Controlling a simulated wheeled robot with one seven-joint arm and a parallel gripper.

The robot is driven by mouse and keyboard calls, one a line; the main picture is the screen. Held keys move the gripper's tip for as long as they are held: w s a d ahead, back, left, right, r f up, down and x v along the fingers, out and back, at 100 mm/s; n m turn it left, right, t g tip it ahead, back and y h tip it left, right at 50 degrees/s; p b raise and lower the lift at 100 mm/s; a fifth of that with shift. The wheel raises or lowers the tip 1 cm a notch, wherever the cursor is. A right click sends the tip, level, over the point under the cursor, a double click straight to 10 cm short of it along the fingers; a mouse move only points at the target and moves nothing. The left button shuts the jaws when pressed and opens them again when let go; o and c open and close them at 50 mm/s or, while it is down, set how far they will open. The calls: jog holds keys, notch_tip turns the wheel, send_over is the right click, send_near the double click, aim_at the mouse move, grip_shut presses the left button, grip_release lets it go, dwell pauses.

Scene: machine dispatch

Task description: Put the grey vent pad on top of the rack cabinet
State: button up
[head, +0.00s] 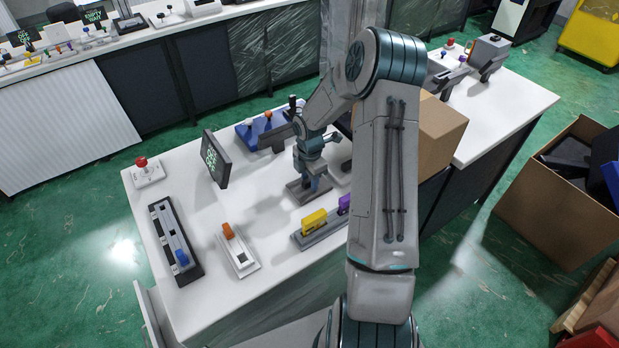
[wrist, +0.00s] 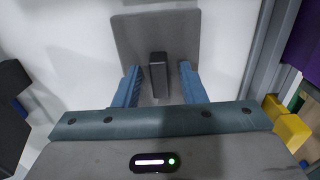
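The grey vent pad (wrist: 185,35) is a flat square plate with a dark upright grip block (wrist: 158,72) in its middle. In the head view the pad (head: 296,189) lies on the white table, partly covered by my gripper (head: 315,184). In the wrist view my gripper (wrist: 160,70) has its two blue fingers on either side of the grip block. A gap shows between the block and each finger, so the gripper is open and holds nothing. I cannot pick out the rack cabinet with certainty in either view.
Yellow (head: 314,220) and purple (head: 344,204) blocks stand on a grey rail near the pad. A dark display (head: 215,158), an orange-handled switch (head: 238,250) and a blue-knobbed slider (head: 176,242) stand to the left. A cardboard box (head: 440,128) is right of my arm.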

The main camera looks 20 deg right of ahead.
notch_tip(320, 180, up, 12)
jog(key=b, duration=0.1)
jog(key=s+a+r+m+t+h, duration=0.1)
jog(key=s+a+r+m, duration=0.2)
jog(key=s+r+m, duration=0.25)
jog(key=s+a+r+m+h, duration=0.1)
jog(key=s+a+r+m, duration=0.3)
jog(key=s+r, duration=0.25)
jog(key=s+a+r+m+t+y, duration=0.1)
jog(key=s+a+r+m, duration=0.1)
jog(key=s+m, duration=0.3)
jog(key=s+a+r+m+t+y, duration=0.1)
jog(key=s+a+m+t, duration=0.1)
jog(key=s+m, duration=0.3)
jog(key=s, duration=0.4)
jog(key=shift+a+r+m, duration=0.25)
jog(key=shift+r+m, duration=0.1)
